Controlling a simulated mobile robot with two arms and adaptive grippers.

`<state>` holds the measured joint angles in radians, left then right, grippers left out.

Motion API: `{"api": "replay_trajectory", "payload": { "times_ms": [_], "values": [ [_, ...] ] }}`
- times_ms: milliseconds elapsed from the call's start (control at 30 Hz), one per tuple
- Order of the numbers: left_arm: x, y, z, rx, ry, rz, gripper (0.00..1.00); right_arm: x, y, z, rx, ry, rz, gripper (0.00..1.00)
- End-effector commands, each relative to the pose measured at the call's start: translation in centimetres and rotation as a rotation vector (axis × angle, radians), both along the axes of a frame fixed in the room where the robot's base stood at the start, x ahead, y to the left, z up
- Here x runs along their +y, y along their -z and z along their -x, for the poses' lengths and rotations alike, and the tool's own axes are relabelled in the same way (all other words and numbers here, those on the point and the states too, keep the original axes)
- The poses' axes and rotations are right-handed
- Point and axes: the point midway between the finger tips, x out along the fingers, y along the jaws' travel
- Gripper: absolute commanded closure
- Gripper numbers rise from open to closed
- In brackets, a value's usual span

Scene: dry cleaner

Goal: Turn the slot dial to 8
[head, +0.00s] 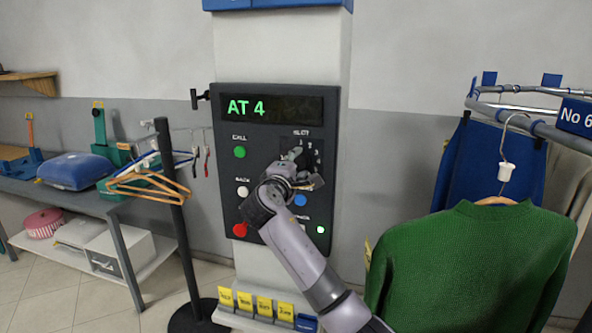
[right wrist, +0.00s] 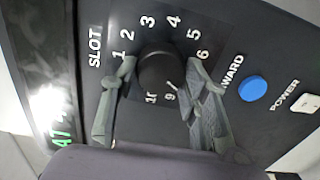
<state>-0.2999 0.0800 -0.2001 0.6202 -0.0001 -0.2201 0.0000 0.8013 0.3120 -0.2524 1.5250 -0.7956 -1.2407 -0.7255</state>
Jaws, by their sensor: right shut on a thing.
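The slot dial (right wrist: 158,70) is a round black knob on the dark control panel (head: 228,190). My right gripper (right wrist: 160,90) is shut on it, one finger on each side. In the head view my right gripper (head: 300,168) covers much of the dial. In the wrist view, the knob's white mark points to the lower right, close to the 9. Numbers 1 to 6, 9 and 10 show around it; 7 and 8 are hidden by a finger. The green display (head: 275,108) reads "AT 4". My left gripper is not in view.
A blue button (right wrist: 253,89) is close beside the dial. Green (head: 239,152), white (head: 242,191) and red (head: 240,230) buttons line the panel's left side. A green sweater (head: 475,255) hangs at the right. A dark post (head: 178,200) with hangers stands left.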

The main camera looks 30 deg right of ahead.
Motion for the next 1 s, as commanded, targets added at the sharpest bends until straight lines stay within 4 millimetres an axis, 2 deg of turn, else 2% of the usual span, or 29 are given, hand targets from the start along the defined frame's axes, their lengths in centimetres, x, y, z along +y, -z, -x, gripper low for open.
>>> {"api": "replay_trajectory", "payload": {
  "times_ms": [33, 533, 567, 833, 1000],
  "values": [
    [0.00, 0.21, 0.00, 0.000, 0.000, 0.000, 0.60, 0.06, 0.45, -0.01, -0.002, 0.000, -0.011, 0.86],
    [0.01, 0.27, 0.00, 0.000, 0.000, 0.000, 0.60, 0.08, 0.44, -0.03, -0.011, 0.000, -0.021, 0.86],
    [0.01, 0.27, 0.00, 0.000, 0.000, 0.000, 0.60, 0.08, 0.44, -0.03, -0.011, 0.000, -0.021, 0.57],
    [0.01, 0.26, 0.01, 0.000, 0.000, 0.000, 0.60, 0.06, 0.25, -0.03, -0.014, 0.000, -0.019, 0.39],
    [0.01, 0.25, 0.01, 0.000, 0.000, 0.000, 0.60, 0.04, 0.15, -0.01, -0.016, 0.000, -0.017, 0.38]
  ]
}}
